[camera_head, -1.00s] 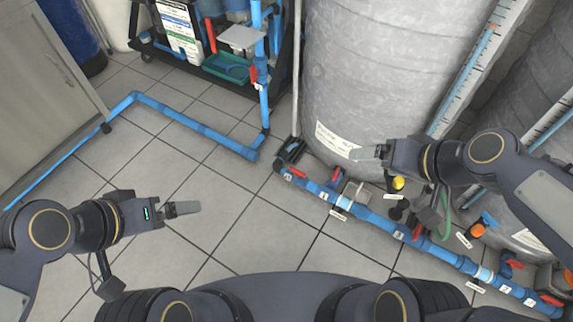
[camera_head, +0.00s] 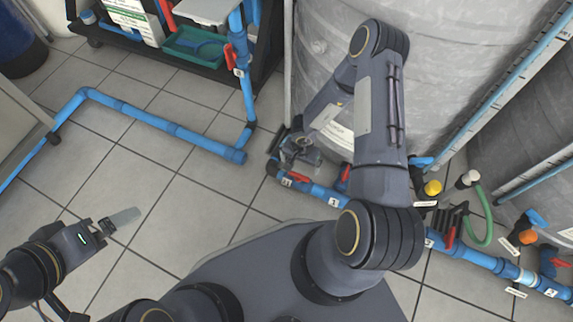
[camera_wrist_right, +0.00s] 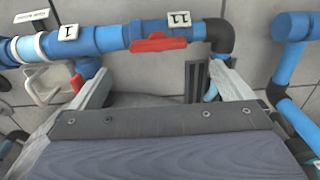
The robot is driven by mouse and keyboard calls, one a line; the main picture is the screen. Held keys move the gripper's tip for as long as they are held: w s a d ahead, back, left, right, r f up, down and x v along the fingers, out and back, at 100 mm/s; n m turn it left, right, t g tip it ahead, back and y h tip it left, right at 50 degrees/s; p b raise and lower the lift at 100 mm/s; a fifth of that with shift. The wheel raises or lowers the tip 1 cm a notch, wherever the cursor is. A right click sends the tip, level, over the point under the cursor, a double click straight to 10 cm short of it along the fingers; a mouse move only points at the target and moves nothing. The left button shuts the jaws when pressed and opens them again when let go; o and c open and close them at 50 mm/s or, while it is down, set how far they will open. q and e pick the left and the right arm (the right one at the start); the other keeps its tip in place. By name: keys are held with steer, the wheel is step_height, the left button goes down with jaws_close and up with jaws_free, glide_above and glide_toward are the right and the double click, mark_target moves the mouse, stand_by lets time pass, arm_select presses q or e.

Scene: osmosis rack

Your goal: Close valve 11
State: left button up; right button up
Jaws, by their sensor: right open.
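Valve 11 has a red lever handle (camera_wrist_right: 160,43) lying along a blue pipe (camera_wrist_right: 118,38) in the right wrist view, below a white "11" label (camera_wrist_right: 179,18). In the head view its label (camera_head: 287,183) and red handle (camera_head: 299,177) show near the pipe's left end. My right gripper (camera_wrist_right: 165,68) is open, its two fingers spread either side of the handle and apart from it. In the head view the right gripper (camera_head: 300,152) is just above valve 11, partly covered by my forearm. My left gripper (camera_head: 124,217) is over bare floor at left, away from the valve.
A large grey tank (camera_head: 430,60) stands behind the pipe. A white "1" label (camera_wrist_right: 69,32) marks the neighbouring pipe section. Another blue pipe (camera_head: 165,127) runs along the floor at left. A green hose (camera_head: 487,225) is at right. The tiled floor in front is clear.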

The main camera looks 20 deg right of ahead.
mark_target(299, 175)
steer(key=shift+s+a+f, duration=0.1)
steer(key=shift+s+f, duration=0.05)
steer(key=shift+f, duration=0.35)
step_height(299, 175, down, 8)
steer(key=b, duration=0.4)
steer(key=shift+r+b, duration=0.25)
steer(key=shift+b, duration=0.15)
steer(key=shift+r, duration=0.1)
steer(key=c, duration=1)
